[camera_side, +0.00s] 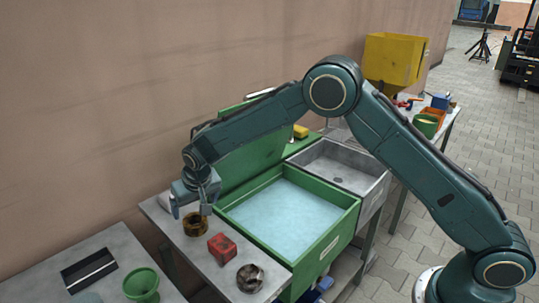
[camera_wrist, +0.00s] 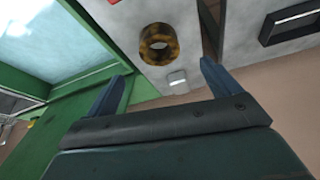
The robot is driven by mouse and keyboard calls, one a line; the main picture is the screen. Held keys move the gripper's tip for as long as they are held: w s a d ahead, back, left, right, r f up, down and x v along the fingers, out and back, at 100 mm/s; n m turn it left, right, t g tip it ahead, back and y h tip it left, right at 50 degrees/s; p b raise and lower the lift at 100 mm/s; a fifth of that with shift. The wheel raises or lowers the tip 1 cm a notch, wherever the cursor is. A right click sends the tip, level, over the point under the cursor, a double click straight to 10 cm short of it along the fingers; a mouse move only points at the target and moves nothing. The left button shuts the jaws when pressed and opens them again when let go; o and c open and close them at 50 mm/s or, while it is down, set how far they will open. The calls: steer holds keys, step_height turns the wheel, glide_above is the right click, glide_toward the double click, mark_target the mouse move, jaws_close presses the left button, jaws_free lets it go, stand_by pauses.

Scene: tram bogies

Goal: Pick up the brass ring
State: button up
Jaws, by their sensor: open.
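The brass ring (camera_side: 195,225) stands on the grey table to the left of the green basin in the side view. It is a brownish-gold ring with dark patches, and its hole faces up. In the wrist view the ring (camera_wrist: 159,58) lies ahead of the fingertips, roughly midway between them. My gripper (camera_side: 191,207) hangs just above and slightly behind the ring, fingers pointing down. In the wrist view my gripper (camera_wrist: 165,75) has its two blue fingers wide apart with nothing between them.
A red block (camera_side: 222,248) and a dark brown round part (camera_side: 250,278) share the table. The green basin (camera_side: 352,212) with pale liquid is close on the right. A black tray (camera_side: 88,270) and green funnel (camera_side: 141,285) are on the nearer table.

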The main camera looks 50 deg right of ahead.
mark_target(195, 220)
steer(key=shift+x, duration=1.7)
steer(key=shift+x, duration=2.6)
steer(key=shift+d+r, duration=0.1)
steer(key=shift+d, duration=0.05)
steer(key=c, duration=1.2)
steer(key=shift+o, duration=0.2)
step_height(195, 220, up, 20)
